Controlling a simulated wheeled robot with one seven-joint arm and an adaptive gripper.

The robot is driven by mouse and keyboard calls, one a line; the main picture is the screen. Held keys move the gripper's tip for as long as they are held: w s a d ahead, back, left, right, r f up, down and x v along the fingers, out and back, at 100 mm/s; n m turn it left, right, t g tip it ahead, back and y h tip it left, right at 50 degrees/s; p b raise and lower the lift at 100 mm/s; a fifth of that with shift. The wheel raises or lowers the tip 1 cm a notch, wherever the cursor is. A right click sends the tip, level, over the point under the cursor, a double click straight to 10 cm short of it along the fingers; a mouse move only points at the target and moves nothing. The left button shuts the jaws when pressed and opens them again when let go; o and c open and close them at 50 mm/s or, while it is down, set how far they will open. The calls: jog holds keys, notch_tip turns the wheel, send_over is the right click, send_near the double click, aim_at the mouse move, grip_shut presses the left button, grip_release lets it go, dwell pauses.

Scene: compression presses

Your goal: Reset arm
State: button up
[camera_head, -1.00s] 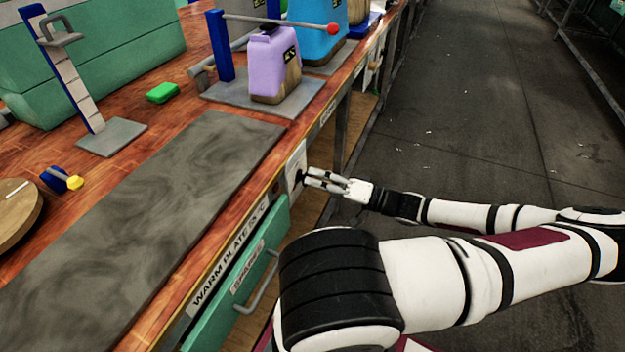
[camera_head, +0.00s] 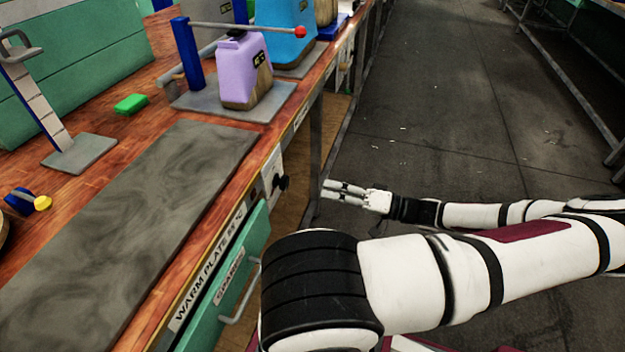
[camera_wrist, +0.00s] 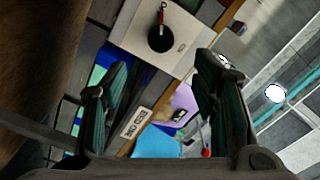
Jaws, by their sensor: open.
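My gripper (camera_head: 336,190) is open and empty in the head view. It is held out over the floor, to the right of the bench front and apart from it. A white panel with a black knob (camera_head: 283,183) is on the bench front, to the left of my gripper. In the wrist view my two dark fingers (camera_wrist: 155,100) are spread apart with nothing between them touching. The black knob (camera_wrist: 161,38) on its pale plate shows beyond the fingertips, with a small red mark on it.
The bench carries a grey warm plate (camera_head: 130,230), a purple press block (camera_head: 245,75), a blue block (camera_head: 285,35) and a green piece (camera_head: 130,103). A green drawer with a handle (camera_head: 240,297) is below. The floor (camera_head: 440,100) to the right is clear.

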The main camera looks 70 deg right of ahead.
jog(key=w+a+r+n+g+y, duration=0.35)
jog(key=w+a+g+y, duration=0.25)
jog(key=a+g+y, duration=0.25)
jog(key=w+a+r+n+g+h, duration=0.2)
jog(key=a+r+n+g+h, duration=0.15)
jog(key=a+r+g, duration=0.4)
jog(key=w+a+r+n+g+h, duration=0.2)
jog(key=w+a+r+g+h, duration=0.15)
jog(key=a+r, duration=0.75)
jog(key=s+a+r+n+t+h, duration=0.2)
jog(key=s+a+r+t+h, duration=0.1)
jog(key=s+a+r, duration=0.4)
notch_tip(320, 180, up, 15)
jog(key=a+t+p, duration=0.1)
jog(key=t+p, duration=0.1)
jog(key=p, duration=1.2)
jog(key=shift+s+t+p, duration=0.35)
jog(key=shift+p, duration=0.05)
